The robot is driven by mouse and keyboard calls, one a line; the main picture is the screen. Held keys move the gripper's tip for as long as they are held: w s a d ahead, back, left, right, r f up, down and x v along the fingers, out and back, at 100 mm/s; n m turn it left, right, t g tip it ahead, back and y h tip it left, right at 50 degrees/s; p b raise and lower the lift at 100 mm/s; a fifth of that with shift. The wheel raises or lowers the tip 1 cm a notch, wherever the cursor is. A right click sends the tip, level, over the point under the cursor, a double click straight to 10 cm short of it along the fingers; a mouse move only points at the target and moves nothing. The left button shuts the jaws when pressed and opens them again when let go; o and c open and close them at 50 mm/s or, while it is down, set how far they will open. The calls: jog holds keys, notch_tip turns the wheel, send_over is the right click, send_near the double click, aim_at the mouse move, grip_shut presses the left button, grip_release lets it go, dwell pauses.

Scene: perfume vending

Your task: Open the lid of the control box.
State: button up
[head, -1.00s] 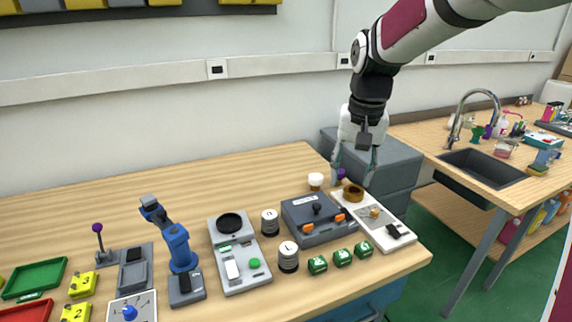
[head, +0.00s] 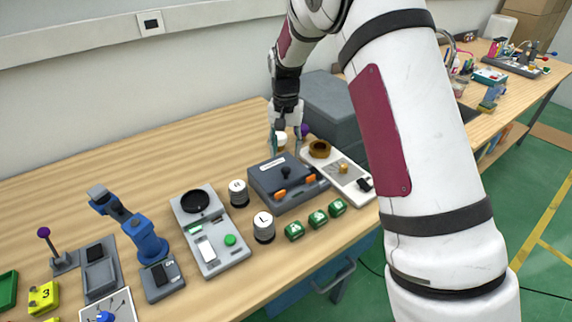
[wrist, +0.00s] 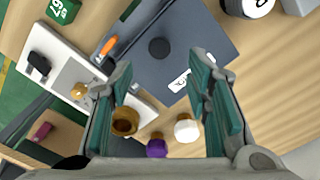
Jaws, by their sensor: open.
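The control box (head: 270,190) is a dark grey box on the wooden table. Its lid is down, with a black round knob (head: 286,172) on top, a white label near its far edge and orange latches (head: 280,194) on its front. In the wrist view the box lid (wrist: 190,40) lies beyond my fingers, with the knob (wrist: 159,48) between and ahead of them. My gripper (head: 285,150) is open and empty, pointing down above the far side of the box. Its teal-padded fingers (wrist: 165,95) are apart and do not touch the knob.
A white-topped jar (wrist: 187,128), a purple piece (wrist: 157,147) and a brown ring (wrist: 124,121) stand close by my fingers. A white board (head: 345,175) lies right of the box. Cylinders (head: 264,227) and green cubes (head: 318,218) stand left and in front.

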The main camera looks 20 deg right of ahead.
aim_at(286, 169)
notch_tip(286, 169, down, 7)
jog(key=shift+f+p, duration=0.1)
jog(key=shift+p, duration=0.35)
jog(key=shift+c, duration=0.5)
grip_shut()
